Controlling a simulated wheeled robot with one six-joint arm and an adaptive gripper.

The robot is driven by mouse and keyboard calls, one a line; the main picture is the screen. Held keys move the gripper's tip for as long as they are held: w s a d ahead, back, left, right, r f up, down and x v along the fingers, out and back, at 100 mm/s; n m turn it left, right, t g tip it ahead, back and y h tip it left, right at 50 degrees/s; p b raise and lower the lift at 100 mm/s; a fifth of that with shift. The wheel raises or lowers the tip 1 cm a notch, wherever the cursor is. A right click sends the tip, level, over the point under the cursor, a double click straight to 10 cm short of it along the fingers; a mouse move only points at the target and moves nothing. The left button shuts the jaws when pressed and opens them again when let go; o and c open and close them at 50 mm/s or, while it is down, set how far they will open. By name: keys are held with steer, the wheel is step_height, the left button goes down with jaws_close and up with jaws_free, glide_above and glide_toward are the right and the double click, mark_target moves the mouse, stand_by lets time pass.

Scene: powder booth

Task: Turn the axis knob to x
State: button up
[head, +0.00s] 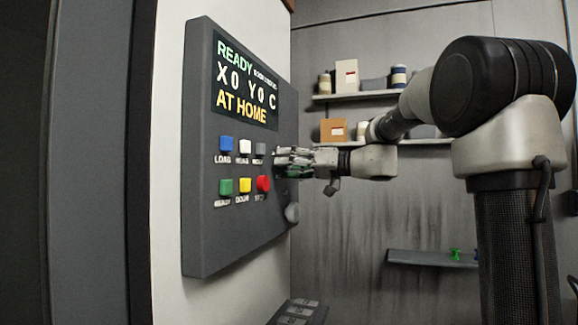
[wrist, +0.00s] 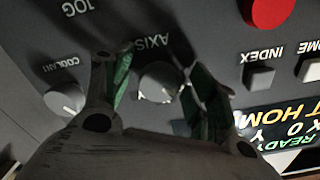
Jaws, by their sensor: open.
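The axis knob (wrist: 158,80) is a small grey round knob under the label AXIS, which appears upside down in the wrist view. My gripper (wrist: 160,68) is open, with one green-padded finger on each side of the knob. Whether the fingers touch it I cannot tell. In the head view my gripper (head: 281,161) is at the right part of the dark control panel (head: 205,215) and hides the axis knob. The knob's pointer direction is not clear. The panel's screen (head: 246,83) reads READY, X0 Y0 C and AT HOME.
The coolant knob (wrist: 65,98) is beside the axis knob; a grey knob (head: 292,212) shows low on the panel's right edge. A large red button (wrist: 268,10) and the index button (wrist: 258,77) are close by. Blue, white, green, yellow and red buttons sit left of my gripper. Shelves (head: 365,96) stand behind.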

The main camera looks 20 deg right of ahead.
steer(key=c, duration=1)
steer(key=shift+c, duration=0.2)
steer(key=m, duration=0.5)
steer(key=shift+m, duration=2.3)
steer(key=o, duration=1)
steer(key=shift+r, duration=0.1)
